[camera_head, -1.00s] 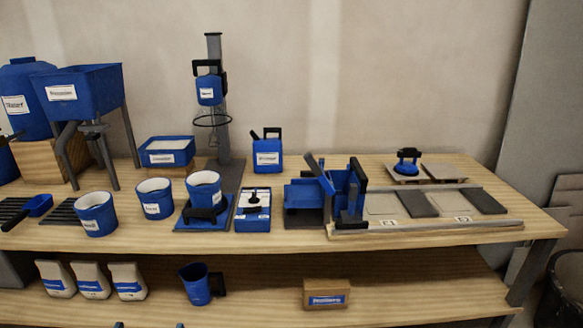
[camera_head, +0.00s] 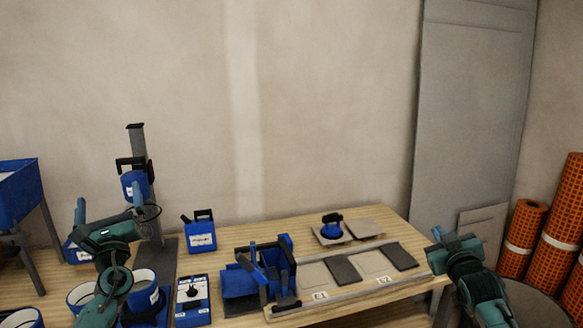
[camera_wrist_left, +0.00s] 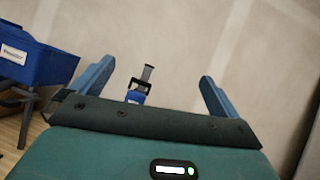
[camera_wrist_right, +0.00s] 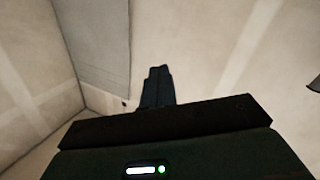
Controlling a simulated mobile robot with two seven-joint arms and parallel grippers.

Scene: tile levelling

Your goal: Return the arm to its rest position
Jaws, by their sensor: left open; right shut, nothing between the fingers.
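My left gripper (camera_head: 108,211) is raised in front of the left part of the bench, before the mixing stand. In the left wrist view its two fingers (camera_wrist_left: 155,85) stand wide apart with nothing between them; the wall and the stand show beyond. My right gripper (camera_head: 447,238) is up off the bench's right end, in front of the grey panel. In the right wrist view its fingers (camera_wrist_right: 157,86) are together and empty, pointing at bare wall. Neither gripper touches anything on the bench.
The bench (camera_head: 225,237) carries a mixing stand (camera_head: 138,170), a blue can (camera_head: 200,232), a blue box (camera_head: 193,301), a blue rack (camera_head: 240,283), the tile board (camera_head: 345,285) and a suction cup (camera_head: 332,226). Orange rolls (camera_head: 525,225) stand at far right.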

